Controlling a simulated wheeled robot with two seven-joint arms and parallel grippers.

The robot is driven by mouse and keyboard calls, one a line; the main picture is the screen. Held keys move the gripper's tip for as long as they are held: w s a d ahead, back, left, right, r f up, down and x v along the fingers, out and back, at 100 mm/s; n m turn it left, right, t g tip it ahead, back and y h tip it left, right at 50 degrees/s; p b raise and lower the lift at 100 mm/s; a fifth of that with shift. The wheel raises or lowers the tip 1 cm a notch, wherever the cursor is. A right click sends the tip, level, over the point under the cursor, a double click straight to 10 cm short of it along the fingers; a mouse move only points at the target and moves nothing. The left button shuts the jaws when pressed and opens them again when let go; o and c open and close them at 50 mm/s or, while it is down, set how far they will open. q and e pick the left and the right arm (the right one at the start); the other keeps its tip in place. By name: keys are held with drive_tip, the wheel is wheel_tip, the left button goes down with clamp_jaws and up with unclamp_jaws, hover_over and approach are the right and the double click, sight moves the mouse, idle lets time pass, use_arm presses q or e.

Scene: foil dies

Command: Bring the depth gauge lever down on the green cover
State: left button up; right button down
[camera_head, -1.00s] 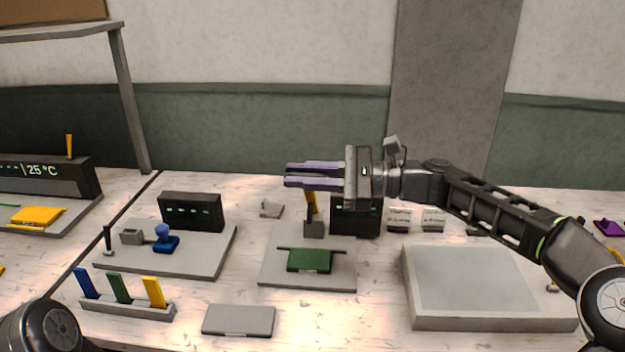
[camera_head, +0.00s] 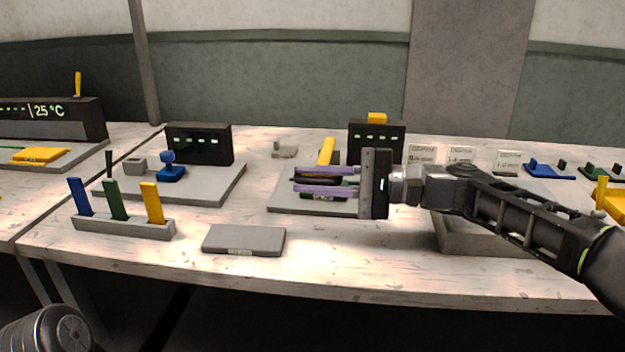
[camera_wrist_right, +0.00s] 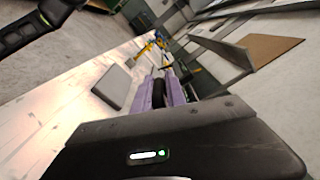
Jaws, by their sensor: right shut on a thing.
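The depth gauge stands on a grey base plate (camera_head: 287,201) with a black display (camera_head: 376,140) behind it. Its yellow lever (camera_head: 326,151) leans, and its lower end runs down behind my right gripper (camera_head: 300,183). That gripper reaches in from the right, low over the plate, with its purple fingers shut on a dark grip (camera_head: 317,180). In the right wrist view the black grip (camera_wrist_right: 158,95) lies between the purple fingers (camera_wrist_right: 161,78). The green cover is mostly hidden behind the fingers, so contact with it cannot be told. My left gripper is not in view.
To the left is a plate with a blue part (camera_head: 170,174) and a display (camera_head: 199,143). A rack (camera_head: 125,228) of coloured tabs and a flat grey block (camera_head: 243,240) lie in front. A grey tray (camera_head: 462,240) stands right, under my arm.

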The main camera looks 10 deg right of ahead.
drive_tip(key=shift+f, duration=0.2)
drive_tip(key=c, duration=1.5)
unclamp_jaws()
drive_tip(key=shift+w, duration=0.1)
drive_tip(key=shift+o, duration=0.2)
drive_tip(key=shift+d, duration=0.15)
drive_tip(key=v, duration=0.7)
drive_tip(key=shift+d+p, duration=0.3)
drive_tip(key=shift+p, duration=0.1)
